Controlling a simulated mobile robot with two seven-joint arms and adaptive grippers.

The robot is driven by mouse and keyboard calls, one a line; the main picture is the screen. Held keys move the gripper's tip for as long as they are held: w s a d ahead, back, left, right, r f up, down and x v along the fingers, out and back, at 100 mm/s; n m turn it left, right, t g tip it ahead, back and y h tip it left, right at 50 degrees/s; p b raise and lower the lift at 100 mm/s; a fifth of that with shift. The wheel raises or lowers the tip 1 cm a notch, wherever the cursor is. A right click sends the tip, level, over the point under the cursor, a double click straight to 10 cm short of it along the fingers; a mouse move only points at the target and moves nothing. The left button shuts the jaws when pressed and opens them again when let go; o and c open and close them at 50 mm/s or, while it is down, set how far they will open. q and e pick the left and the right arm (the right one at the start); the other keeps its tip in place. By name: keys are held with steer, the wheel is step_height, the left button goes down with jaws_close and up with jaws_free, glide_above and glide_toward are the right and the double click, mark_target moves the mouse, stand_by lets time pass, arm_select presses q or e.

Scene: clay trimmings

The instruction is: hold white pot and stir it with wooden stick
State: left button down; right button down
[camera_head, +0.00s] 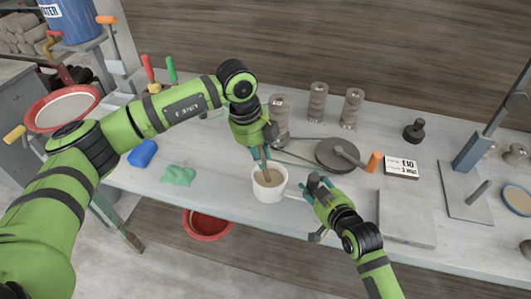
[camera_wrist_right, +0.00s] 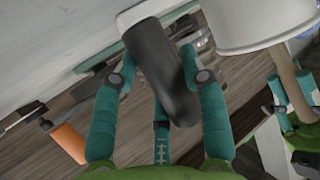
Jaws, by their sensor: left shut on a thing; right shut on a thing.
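The white pot (camera_head: 269,184) is near the front edge of the bench, with brownish contents inside. My left gripper (camera_head: 262,152) is shut on the wooden stick (camera_head: 266,172) above the pot, and the stick's lower end goes into the pot. My right gripper (camera_head: 310,190) is right of the pot, shut on its handle. The right wrist view shows the handle's dark grip (camera_wrist_right: 160,65) between the teal fingers. The white pot (camera_wrist_right: 262,22) and the wooden stick (camera_wrist_right: 286,72) also show there at the right. The stick's tip is hidden.
Several grey cylinders (camera_head: 317,101) stand behind the pot. A dark round disc (camera_head: 341,153) and a price sign (camera_head: 401,167) lie right of them. Green clay (camera_head: 178,175) and a blue block (camera_head: 142,153) lie on the left. A red bowl (camera_head: 208,226) is below the bench edge.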

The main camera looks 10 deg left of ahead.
arm_select(q)
steer(key=shift+r, duration=5.5)
arm_select(e)
steer(key=c, duration=0.6)
jaws_free()
steer(key=v, duration=1.2)
